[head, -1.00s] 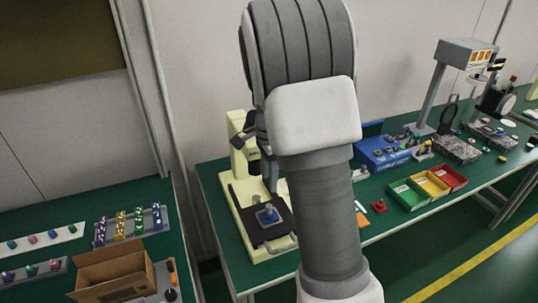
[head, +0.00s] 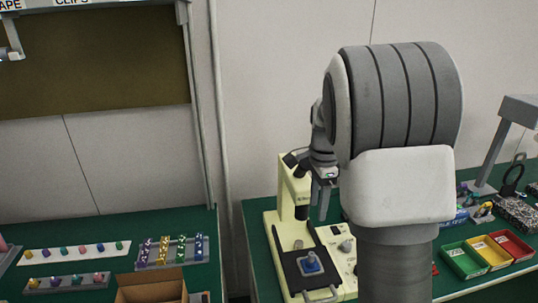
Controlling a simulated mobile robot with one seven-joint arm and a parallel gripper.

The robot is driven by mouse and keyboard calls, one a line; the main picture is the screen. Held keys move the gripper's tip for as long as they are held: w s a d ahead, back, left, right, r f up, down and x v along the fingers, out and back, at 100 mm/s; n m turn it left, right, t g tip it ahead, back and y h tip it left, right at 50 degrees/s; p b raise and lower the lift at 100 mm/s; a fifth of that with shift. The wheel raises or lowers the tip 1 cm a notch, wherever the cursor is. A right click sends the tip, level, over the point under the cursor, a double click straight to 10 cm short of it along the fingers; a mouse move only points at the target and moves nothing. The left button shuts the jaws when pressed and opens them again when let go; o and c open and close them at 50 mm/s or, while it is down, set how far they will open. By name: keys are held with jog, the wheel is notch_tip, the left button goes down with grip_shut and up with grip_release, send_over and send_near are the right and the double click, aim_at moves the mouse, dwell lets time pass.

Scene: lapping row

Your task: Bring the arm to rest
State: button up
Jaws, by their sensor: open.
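My arm fills the right middle of the head view, its wide ribbed grey joint and white shell in front of the right bench. My gripper (head: 323,203) shows small to the left of the arm, pointing down, open, with nothing seen between its fingers. It hangs above and in front of the cream machine (head: 291,190). A blue-topped piece (head: 310,264) sits on the machine's dark plate (head: 288,262), below the gripper and apart from it.
Green (head: 452,258), yellow (head: 490,250) and red (head: 514,242) trays stand right of my arm. On the left bench are a cardboard box (head: 150,291), a strip of coloured pieces (head: 75,254) and a grey rack (head: 172,253). My arm hides part of the right bench.

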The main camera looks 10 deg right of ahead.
jog(key=s+a+r+n+t, duration=0.2)
jog(key=s+a+r+n, duration=0.1)
jog(key=s+n, duration=0.3)
jog(key=s+a+r+n+t, duration=0.1)
jog(key=s+a+r+n, duration=0.2)
jog(key=s+n, duration=0.3)
jog(key=s+a+r+n+t, duration=0.2)
jog(key=s+n, duration=0.4)
jog(key=s, duration=0.5)
jog(key=shift+s+a+r+t, duration=0.25)
jog(key=shift+a+r, duration=0.25)
jog(key=shift+a, duration=0.35)
